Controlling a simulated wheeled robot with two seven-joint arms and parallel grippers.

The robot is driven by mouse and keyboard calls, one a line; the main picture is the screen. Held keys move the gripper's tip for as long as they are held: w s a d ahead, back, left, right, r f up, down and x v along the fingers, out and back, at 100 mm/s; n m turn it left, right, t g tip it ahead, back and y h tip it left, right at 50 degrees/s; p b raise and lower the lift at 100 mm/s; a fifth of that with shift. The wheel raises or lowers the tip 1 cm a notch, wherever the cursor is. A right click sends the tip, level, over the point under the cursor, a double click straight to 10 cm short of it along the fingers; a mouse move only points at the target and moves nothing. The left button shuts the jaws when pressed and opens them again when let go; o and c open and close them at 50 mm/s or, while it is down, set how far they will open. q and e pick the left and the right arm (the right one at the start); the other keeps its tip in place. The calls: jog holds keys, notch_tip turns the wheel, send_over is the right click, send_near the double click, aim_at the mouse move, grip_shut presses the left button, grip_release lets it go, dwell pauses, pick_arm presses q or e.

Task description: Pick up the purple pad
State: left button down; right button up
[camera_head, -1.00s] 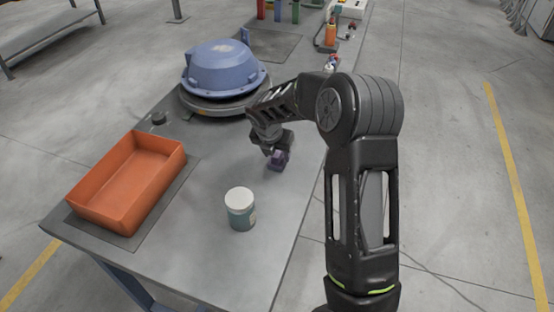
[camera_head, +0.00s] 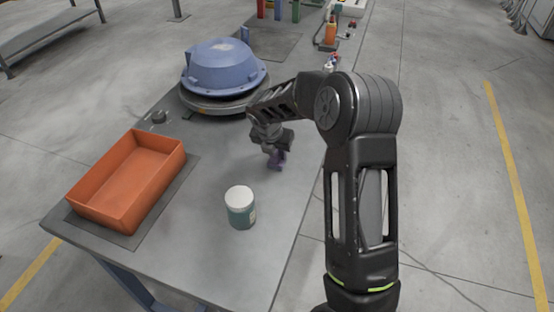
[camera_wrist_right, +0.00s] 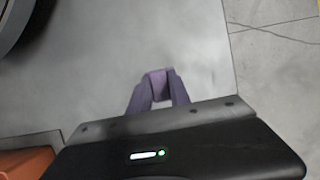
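The purple pad (camera_wrist_right: 158,80) is a small block at the fingertips of my right gripper (camera_wrist_right: 159,90) in the right wrist view. A finger lies against each side of it, and I see no gap, so the gripper looks shut on it. In the head view the right gripper (camera_head: 274,160) points down over the grey table (camera_head: 190,245). Only a little purple shows there, partly covered by the fingers. The pad appears at or just above the tabletop; I cannot tell which. My left gripper is in neither view.
A white-lidded teal jar (camera_head: 240,208) stands in front of the right gripper. An orange bin (camera_head: 128,190) sits at the left on a dark mat. A blue hood (camera_head: 222,68) rests on a round base behind. The table's right edge is close to the gripper.

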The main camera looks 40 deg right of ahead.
aim_at(277, 151)
grip_shut()
jog(key=shift+r, duration=0.1)
jog(key=shift+r, duration=0.3)
notch_tip(277, 151, up, 9)
jog(key=shift+r, duration=0.15)
dwell(0.3)
dwell(0.3)
